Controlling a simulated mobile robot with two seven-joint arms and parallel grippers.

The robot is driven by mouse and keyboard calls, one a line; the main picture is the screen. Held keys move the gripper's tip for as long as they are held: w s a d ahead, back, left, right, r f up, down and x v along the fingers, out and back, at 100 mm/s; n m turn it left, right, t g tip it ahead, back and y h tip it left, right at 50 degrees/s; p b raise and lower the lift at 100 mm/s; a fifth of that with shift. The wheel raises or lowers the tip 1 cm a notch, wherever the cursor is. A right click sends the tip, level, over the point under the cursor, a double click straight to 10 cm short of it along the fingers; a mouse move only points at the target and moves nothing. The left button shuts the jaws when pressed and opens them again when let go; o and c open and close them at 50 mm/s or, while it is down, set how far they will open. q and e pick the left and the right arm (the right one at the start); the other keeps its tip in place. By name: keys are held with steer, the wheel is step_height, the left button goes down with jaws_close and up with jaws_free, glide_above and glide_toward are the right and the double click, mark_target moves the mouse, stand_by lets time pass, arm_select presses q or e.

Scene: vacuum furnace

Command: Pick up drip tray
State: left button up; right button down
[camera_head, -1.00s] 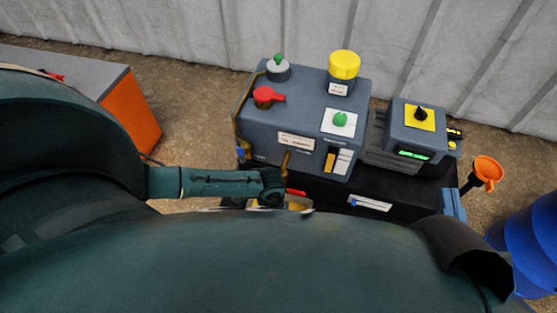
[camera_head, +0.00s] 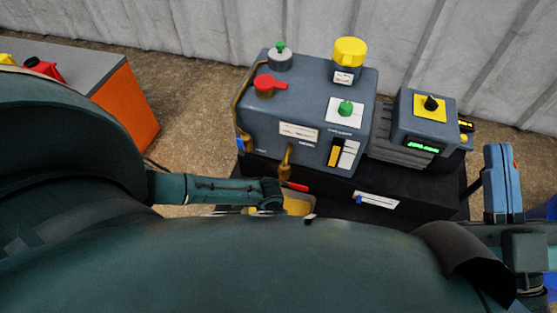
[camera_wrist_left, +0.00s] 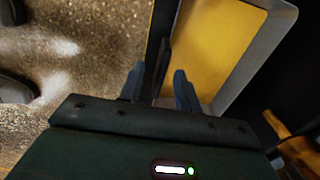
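The drip tray shows in the left wrist view as a tray with a yellow floor and a grey rim (camera_wrist_left: 278,6). In the head view, only a yellow part of the tray (camera_head: 297,204) shows, below the furnace bench and partly behind my left arm. My left gripper (camera_wrist_left: 160,88) has its two blue fingers apart at the tray's near left edge. One finger is over the tray's side and the other is outside it. I cannot tell whether they touch it. My right gripper (camera_head: 505,150) points up at the right of the head view, fingers close together, holding nothing visible.
The grey furnace unit (camera_head: 300,100) with red, green and yellow knobs stands on a black base (camera_head: 420,195). A smaller control box (camera_head: 415,115) sits right of it. An orange-sided bench (camera_head: 130,105) is at left, with open floor between. A corrugated wall is behind.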

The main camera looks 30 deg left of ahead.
arm_select(q)
jaws_close()
stand_by(1.2)
